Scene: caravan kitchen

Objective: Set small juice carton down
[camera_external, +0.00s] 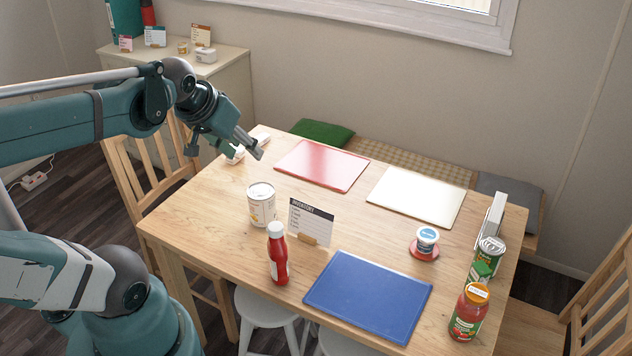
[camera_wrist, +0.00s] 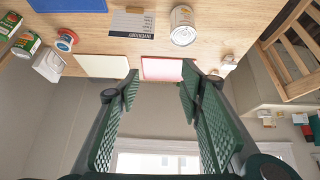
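I cannot pick out the small juice carton for certain. My gripper (camera_external: 229,151) is over the table's far left corner, far from that box. In the wrist view my gripper (camera_wrist: 158,84) has its two green padded fingers wide apart, with nothing between them. Small white items (camera_external: 236,155) lie on the table just below and behind it, partly hidden by the fingers. They also show in the wrist view (camera_wrist: 228,66).
Bare wood shows between the mats.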

